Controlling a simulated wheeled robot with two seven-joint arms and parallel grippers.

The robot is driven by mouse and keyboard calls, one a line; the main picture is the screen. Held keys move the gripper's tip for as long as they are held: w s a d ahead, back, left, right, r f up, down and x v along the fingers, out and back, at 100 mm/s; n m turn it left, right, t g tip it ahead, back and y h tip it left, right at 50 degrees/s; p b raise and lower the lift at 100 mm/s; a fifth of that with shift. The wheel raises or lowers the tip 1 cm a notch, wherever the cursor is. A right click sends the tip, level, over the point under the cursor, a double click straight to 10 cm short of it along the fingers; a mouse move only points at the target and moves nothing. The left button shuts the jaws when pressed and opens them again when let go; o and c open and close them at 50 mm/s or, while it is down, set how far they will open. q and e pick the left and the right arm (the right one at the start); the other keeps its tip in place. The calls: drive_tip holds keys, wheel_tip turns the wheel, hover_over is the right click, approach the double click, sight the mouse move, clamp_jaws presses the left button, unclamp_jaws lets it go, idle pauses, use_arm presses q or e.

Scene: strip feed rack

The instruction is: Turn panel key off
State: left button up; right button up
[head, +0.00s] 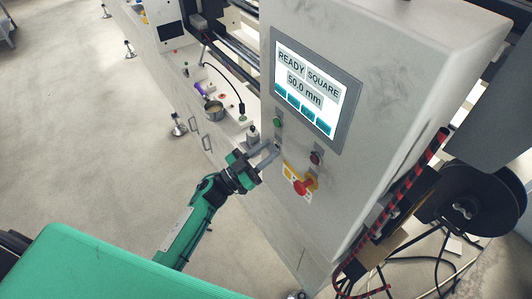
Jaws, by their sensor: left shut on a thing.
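The grey-white control panel (350,175) of the machine stands in the middle of the head view. My left gripper (269,155) reaches it from the lower left. The screen (318,88) is lit and reads READY, SQUARE, 50.0 mm. My right gripper is not in view.
A red emergency stop knob (303,187) on a yellow plate sits just below right of the gripper. A metal cup (213,107) and small items stand on the machine's ledge to the left. A black reel (470,205) stands at right. The floor at left is clear.

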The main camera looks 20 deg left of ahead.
use_arm(q)
drive_tip(key=shift+a+r+m+g+h+b, duration=0.15)
drive_tip(key=shift+m+g, duration=1.15)
drive_tip(key=shift+m, duration=1.95)
drive_tip(key=shift+d+f+m+g+h+b, duration=0.15)
drive_tip(key=shift+m+g, duration=1.15)
drive_tip(key=shift+m, duration=1.9)
drive_tip(key=shift+a+r+m+g+h+b, duration=0.2)
drive_tip(key=shift+m+g, duration=1.1)
drive_tip(key=shift+m, duration=1.95)
drive_tip(key=shift+d+f, duration=0.1)
drive_tip(key=o, duration=1)
drive_tip(key=b+v, duration=0.2)
drive_tip(key=v, duration=1.1)
drive_tip(key=shift+s+a+r+b, duration=0.2)
drive_tip(key=shift+a+r+b, duration=0.1)
drive_tip(key=shift+b, duration=0.1)
